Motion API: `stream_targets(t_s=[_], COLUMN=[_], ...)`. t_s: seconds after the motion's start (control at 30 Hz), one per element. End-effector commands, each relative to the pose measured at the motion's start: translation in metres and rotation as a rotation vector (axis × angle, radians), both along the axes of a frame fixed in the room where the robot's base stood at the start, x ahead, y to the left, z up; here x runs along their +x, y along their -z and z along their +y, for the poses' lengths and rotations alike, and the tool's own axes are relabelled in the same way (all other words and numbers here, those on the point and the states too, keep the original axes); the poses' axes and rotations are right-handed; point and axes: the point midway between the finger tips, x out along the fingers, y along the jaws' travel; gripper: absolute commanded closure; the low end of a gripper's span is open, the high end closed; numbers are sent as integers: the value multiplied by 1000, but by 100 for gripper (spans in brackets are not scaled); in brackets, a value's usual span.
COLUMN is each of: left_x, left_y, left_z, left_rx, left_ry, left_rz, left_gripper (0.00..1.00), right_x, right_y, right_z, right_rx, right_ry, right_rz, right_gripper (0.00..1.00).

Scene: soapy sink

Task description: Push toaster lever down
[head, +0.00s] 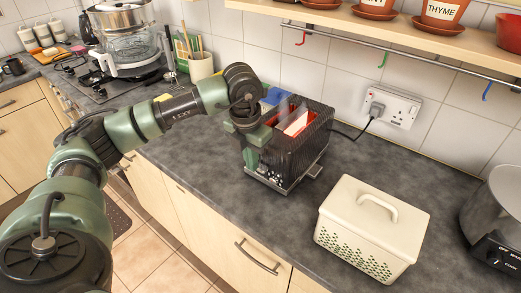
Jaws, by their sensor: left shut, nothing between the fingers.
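The toaster (308,143) stands on the dark countertop against the tiled wall. It is black and ribbed, with a glowing red slot on top. A pale slice of bread (295,122) sticks up out of the slot. My left gripper (251,164) points down at the toaster's left end, close against it. Its jaws are shut with nothing held. The gripper and wrist cover part of that end, and I cannot make out the lever or tell whether the gripper touches it. My right gripper is not in view.
A cream bread bin (372,228) stands to the right of the toaster, with bare counter between. A metal pot (497,215) is at the right edge. A utensil holder (201,66) stands behind my arm. The toaster's cord runs to a wall socket (392,106). A shelf with plant pots hangs above.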

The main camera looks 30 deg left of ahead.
Motion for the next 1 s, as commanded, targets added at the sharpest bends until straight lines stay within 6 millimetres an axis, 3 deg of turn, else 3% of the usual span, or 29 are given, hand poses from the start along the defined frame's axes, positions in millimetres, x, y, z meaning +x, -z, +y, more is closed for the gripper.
stream_targets(t_s=[0.17, 0.6, 1.0], left_x=[0, -7, -8], left_y=[-6, -71, -78], left_z=[0, 0, 1], left_rx=[-1, -1, 0], left_ry=[0, 0, 0], left_rz=[-2, -2, 0], left_gripper=[100, 100, 100], right_x=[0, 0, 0], right_y=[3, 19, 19], right_z=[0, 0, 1], right_rx=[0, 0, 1], right_ry=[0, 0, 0], right_rz=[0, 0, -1], right_gripper=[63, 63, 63])
